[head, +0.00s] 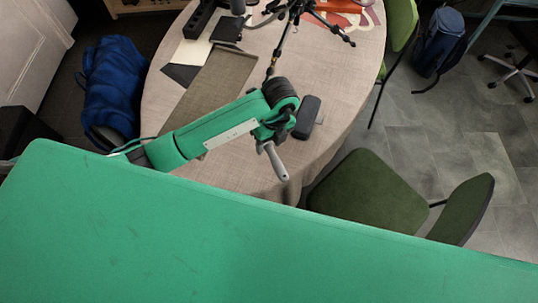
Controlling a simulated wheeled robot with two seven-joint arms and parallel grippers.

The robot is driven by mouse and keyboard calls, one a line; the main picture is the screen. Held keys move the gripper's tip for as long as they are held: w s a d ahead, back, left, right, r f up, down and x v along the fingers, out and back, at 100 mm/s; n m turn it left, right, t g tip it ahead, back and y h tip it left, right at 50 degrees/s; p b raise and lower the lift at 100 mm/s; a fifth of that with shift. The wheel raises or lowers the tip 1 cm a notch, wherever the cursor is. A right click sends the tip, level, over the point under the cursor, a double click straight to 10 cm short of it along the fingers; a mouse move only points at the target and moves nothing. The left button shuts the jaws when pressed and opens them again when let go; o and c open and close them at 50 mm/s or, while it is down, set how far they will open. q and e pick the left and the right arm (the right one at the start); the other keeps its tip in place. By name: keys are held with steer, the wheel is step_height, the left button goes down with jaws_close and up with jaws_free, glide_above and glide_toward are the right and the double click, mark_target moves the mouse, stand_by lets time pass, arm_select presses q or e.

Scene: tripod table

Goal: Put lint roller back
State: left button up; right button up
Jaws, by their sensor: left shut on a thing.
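The lint roller (277,163) shows as a light grey handle pointing down below my left gripper (269,143). My left gripper is shut on it, over the front part of the round table (240,178). The roller's other end is hidden by the gripper, and I cannot tell whether the handle touches the tablecloth. A shallow brown-grey tray (218,82) lies on the table, to the left of and beyond the gripper. My right gripper is out of view.
A dark oblong case (307,118) lies just right of my gripper. A black tripod (293,15) stands behind it. Dark items and papers (190,52) lie at the back left. A green chair (366,195) stands at right. My green body hides the foreground.

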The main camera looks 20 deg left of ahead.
arm_select(q)
step_height(320, 180, down, 8)
steer(key=shift+r+p, duration=0.1)
steer(key=shift+p, duration=0.5)
steer(key=shift+f, duration=0.25)
steer(key=shift+f, duration=0.2)
steer(key=o, duration=0.9)
steer(key=shift+o, duration=0.2)
steer(key=shift+r, duration=0.15)
